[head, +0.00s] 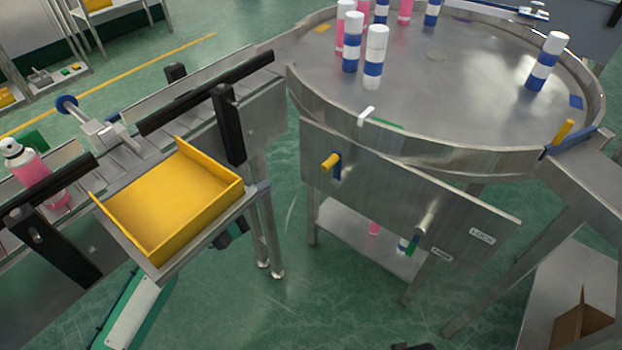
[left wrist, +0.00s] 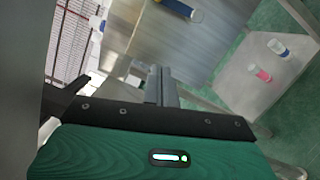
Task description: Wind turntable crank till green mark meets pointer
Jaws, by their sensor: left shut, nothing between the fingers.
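The steel turntable (head: 450,75) stands at the upper right. A white pointer (head: 366,115) sits on the near rim. The green mark (head: 387,124) shows as a thin strip just right of the pointer, partly hidden by the rim. My left gripper (head: 238,226) is below and left of the crank, apart from it, partly hidden by the yellow tray; its fingers (left wrist: 162,84) are shut and empty.
The yellow tray (head: 237,183) and conveyor (head: 120,145) lie left of the crank. White-and-blue cans (head: 374,60) stand on the turntable. A metal handle (head: 425,218) sticks out by the LOCK label. A dark shape (head: 411,346) shows at the bottom edge.

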